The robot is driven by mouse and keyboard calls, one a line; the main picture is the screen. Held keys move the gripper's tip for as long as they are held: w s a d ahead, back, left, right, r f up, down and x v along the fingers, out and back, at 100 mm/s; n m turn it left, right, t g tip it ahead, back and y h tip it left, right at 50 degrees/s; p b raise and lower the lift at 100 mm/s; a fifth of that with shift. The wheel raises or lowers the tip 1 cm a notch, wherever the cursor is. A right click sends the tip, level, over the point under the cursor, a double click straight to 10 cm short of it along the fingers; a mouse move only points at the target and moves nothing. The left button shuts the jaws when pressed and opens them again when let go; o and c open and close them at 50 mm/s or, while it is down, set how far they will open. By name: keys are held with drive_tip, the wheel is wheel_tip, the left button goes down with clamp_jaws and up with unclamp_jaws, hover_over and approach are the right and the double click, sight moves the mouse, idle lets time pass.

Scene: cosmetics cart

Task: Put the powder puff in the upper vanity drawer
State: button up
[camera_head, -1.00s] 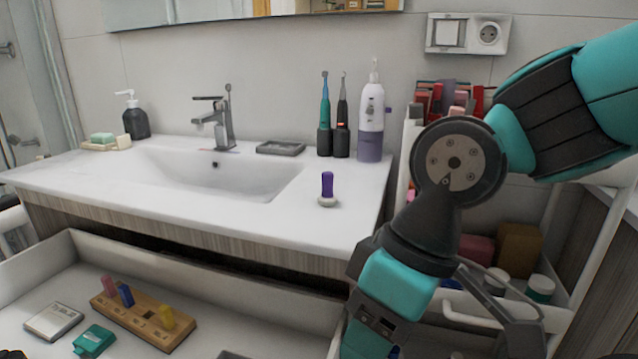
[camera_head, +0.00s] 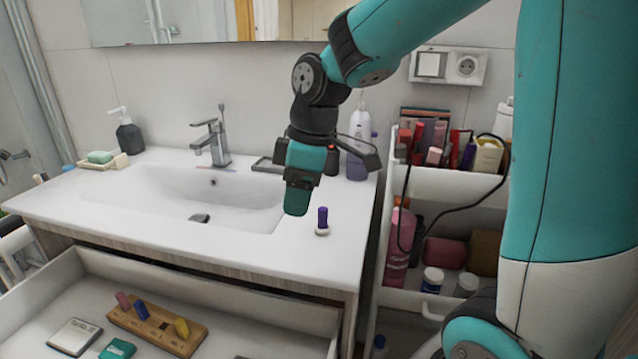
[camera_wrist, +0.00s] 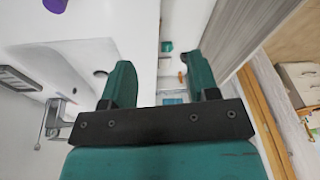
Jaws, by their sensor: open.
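The powder puff (camera_head: 322,222), with a purple upright handle and a small pale base, stands on the white counter near its front right. The upper vanity drawer (camera_head: 215,292) is pulled out below the counter, at the lower left. My gripper (camera_head: 297,208) points down above the counter, just left of the puff in the head view and apart from it. In the wrist view its two green fingers (camera_wrist: 160,80) are spread with nothing held between them. A purple shape at that view's upper left edge is cut off and I cannot tell what it is.
The drawer holds a wooden block (camera_head: 157,325) with coloured pegs, a silver case (camera_head: 74,337) and a teal box (camera_head: 117,349). A basin (camera_head: 190,190) and faucet (camera_head: 213,140) lie left of my gripper. A loaded cart (camera_head: 445,183) stands at the right.

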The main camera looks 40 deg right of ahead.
wheel_tip(320, 180, up, 6)
drive_tip(key=n+p, duration=0.2)
drive_tip(key=p, duration=0.4)
hover_over(324, 208)
drive_tip(key=d, duration=0.1)
drive_tip(key=shift+h, duration=0.4)
drive_tip(key=f, duration=0.8)
drive_tip(key=a+f, duration=0.1)
drive_tip(key=f, duration=0.3)
drive_tip(key=shift+w+p, duration=0.2)
drive_tip(key=shift+p, duration=0.2)
drive_tip(key=shift+s+a+f+p, duration=0.1)
drive_tip(key=shift+f+p, duration=0.25)
drive_tip(key=shift+f, duration=0.95)
drive_tip(key=shift+s+f+p, duration=0.1)
drive_tip(key=shift+f+p, duration=0.25)
drive_tip(key=shift+f, duration=0.95)
clamp_jaws()
